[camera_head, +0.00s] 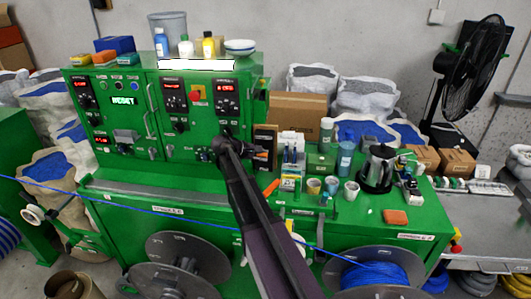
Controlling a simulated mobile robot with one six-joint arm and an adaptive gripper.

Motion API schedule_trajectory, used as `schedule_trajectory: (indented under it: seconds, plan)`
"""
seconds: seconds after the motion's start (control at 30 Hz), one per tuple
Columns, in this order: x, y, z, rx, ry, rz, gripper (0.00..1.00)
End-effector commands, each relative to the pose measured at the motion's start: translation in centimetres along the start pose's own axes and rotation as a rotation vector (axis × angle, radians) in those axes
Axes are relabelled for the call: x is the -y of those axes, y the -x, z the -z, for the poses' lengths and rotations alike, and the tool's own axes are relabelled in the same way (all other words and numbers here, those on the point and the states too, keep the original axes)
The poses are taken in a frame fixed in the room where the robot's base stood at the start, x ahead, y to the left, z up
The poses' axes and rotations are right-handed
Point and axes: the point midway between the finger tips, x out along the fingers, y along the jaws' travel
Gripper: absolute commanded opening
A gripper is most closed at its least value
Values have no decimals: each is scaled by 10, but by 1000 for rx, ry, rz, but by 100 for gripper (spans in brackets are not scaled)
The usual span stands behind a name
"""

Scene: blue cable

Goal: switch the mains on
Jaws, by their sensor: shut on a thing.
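The green control cabinet (136,84) stands on the green bench with displays, knobs and labels on its front. My dark arm rises from the bottom middle to the cabinet's lower front. My gripper (206,155) is small there, close to the panel's lower edge, partly hidden by my wrist. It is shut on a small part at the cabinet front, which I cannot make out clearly.
A blue cable (150,211) crosses in front of the bench. Cable reels (187,262) hang below. A black fan (473,66) stands at the back right.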

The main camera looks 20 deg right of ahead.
Motion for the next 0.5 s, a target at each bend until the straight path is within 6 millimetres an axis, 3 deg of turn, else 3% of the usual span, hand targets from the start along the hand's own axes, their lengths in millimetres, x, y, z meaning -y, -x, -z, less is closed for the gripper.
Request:
schedule_trajectory:
  seconds: [0.5]
  plan:
    - [0,2,2,-9,38,44,0]
